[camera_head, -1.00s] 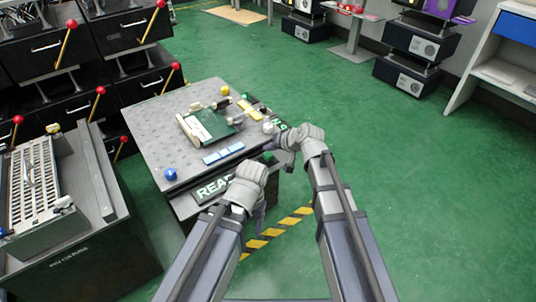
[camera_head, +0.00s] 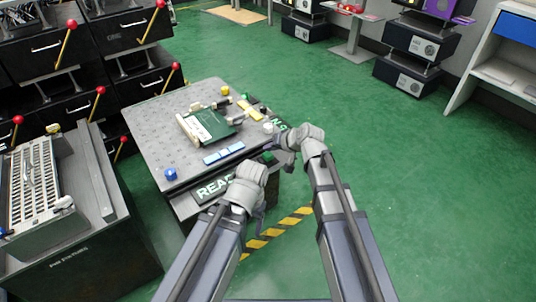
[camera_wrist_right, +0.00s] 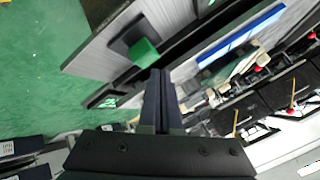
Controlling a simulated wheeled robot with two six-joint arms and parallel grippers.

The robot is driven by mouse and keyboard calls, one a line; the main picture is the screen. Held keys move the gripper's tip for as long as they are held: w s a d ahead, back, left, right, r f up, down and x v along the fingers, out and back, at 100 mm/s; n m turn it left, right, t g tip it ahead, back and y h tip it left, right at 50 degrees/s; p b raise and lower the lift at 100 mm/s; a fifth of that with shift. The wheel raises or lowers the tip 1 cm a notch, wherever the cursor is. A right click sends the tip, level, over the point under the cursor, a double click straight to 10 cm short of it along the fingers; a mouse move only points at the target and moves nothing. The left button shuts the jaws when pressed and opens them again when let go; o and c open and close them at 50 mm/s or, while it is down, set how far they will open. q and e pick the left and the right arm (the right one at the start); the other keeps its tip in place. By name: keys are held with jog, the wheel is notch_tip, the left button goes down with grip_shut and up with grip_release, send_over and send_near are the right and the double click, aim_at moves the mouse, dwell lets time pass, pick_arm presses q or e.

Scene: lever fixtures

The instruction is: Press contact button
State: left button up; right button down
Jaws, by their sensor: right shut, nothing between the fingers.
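A green block-like button (camera_wrist_right: 143,52) on a dark base shows in the right wrist view, just beyond my right fingertips. I take it as the contact button; it also shows in the head view (camera_head: 268,157) at the table's near right edge, partly hidden. My right gripper (camera_head: 277,146) is close beside it. In the right wrist view the two dark fingers (camera_wrist_right: 160,78) are together, with nothing between them. Whether they touch the button I cannot tell. My left gripper (camera_head: 259,207) is near the table's front corner; its fingers are mostly hidden by its wrist.
Black drawers with red-knobbed levers stand at left. Green floor is clear at right.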

aim_at(270, 156)
jog(key=shift+f, duration=0.1)
jog(key=shift+f+b, duration=0.35)
jog(key=shift+b, duration=0.05)
jog(key=shift+f+b, duration=0.5)
dwell(0.9)
jog(key=shift+r, duration=0.15)
jog(key=shift+r+p, duration=0.8)
jog(key=shift+p, duration=0.1)
jog(key=shift+r, duration=0.1)
notch_tip(270, 156, up, 5)
jog(key=p, duration=0.5)
